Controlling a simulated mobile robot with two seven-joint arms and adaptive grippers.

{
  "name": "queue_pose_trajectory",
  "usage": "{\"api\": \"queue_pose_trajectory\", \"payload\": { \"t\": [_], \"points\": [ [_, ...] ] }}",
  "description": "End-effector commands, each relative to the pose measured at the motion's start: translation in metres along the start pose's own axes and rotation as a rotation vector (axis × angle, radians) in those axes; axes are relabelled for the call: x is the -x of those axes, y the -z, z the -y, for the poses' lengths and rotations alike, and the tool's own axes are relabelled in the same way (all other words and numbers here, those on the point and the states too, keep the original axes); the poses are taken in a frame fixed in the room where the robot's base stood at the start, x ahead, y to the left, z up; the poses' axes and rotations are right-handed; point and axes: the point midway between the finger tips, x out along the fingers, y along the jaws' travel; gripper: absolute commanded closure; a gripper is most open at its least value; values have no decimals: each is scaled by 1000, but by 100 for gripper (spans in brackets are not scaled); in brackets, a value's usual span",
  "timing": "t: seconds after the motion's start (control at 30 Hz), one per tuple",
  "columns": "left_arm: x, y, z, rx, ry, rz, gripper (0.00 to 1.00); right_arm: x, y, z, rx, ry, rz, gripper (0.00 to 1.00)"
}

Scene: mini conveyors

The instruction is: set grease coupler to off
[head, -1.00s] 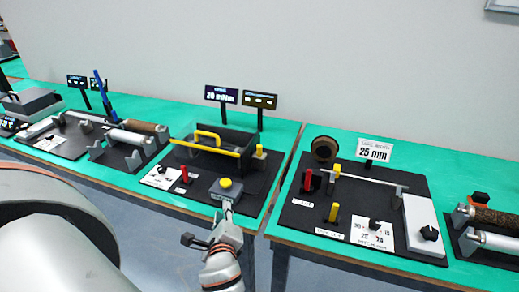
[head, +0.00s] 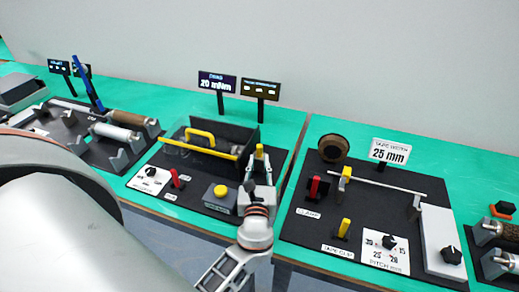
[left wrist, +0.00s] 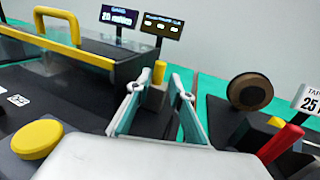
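The black station board (head: 192,198) in the middle carries the parts nearest my left gripper. A yellow upright handle (head: 259,151) on a small dark block stands at the board's right side; it also shows in the left wrist view (left wrist: 159,72). I cannot read a label naming it as the grease coupler. My left gripper (head: 257,178) is over the board's right edge, just in front of this handle. In the left wrist view its fingers (left wrist: 157,88) are spread and empty, with the handle ahead between them. Contact cannot be judged. My right gripper is not in view.
A yellow button (head: 220,191), red lever (head: 176,178) and white dial plate (head: 150,178) sit left of the gripper. A clear guard with a yellow handle (head: 201,134) stands behind. The tape station (head: 340,185) with its red clamp lever (head: 314,188) is to the right.

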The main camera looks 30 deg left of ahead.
Motion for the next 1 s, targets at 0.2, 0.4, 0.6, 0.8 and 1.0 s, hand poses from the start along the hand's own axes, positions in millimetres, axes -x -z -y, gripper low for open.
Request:
{"api": "queue_pose_trajectory", "payload": {
  "t": [0.2,0.4,0.6,0.8,1.0],
  "points": [
    [-35,-2,0,1,-1,2,79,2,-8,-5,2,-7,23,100],
    [-51,0,0,1,0,0,79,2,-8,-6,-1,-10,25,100],
    [-54,0,-1,1,-1,0,79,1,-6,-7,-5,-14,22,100],
    [-54,0,-1,1,-1,0,100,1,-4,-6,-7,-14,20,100],
    [-54,0,0,2,-1,0,100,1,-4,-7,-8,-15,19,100]
  ]
}}
